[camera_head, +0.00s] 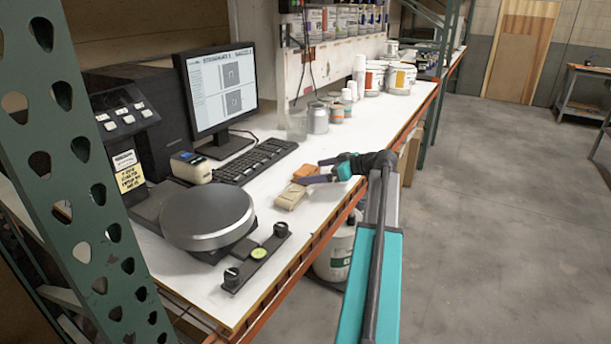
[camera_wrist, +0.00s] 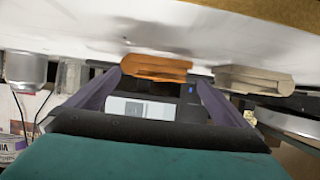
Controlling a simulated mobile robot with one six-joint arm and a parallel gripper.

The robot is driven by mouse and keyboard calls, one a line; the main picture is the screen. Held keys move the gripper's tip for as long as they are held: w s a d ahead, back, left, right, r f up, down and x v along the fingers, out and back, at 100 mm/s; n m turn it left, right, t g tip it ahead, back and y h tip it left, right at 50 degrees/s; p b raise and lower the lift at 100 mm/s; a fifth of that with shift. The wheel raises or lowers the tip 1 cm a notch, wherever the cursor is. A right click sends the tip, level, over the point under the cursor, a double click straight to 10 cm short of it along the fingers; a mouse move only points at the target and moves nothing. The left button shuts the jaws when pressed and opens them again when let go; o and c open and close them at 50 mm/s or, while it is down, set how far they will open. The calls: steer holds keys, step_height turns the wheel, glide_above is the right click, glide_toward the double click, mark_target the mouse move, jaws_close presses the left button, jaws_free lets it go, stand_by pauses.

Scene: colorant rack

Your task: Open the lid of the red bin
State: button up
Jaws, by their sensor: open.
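No red bin and no lid of one can be made out in either view. My gripper (camera_head: 317,171) is open and empty, low over the front edge of the white workbench (camera_head: 262,207), fingers pointing left. In the wrist view my gripper (camera_wrist: 160,78) has its two purple fingers spread. A small orange block (camera_head: 306,171) lies on the bench at the fingertips. It also shows in the wrist view (camera_wrist: 156,67), between the tips in the picture. Whether the fingers touch it I cannot tell.
A beige block (camera_head: 291,196) lies nearer. A keyboard (camera_head: 257,160), a monitor (camera_head: 221,88) and a round grey scale plate (camera_head: 207,216) stand left. Cans and white buckets (camera_head: 400,79) stand farther back. A container (camera_head: 335,252) sits under the bench. The floor (camera_head: 500,220) at right is clear.

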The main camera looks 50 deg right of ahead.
mark_target(309, 171)
steer(key=shift+p+x, duration=0.55)
steer(key=shift+x, duration=1.8)
steer(key=shift+d, duration=0.1)
steer(key=c, duration=1.2)
steer(key=shift+r, duration=0.1)
steer(key=shift+r+b, duration=0.7)
steer(key=shift+r, duration=4.2)
steer(key=shift+s, duration=0.1)
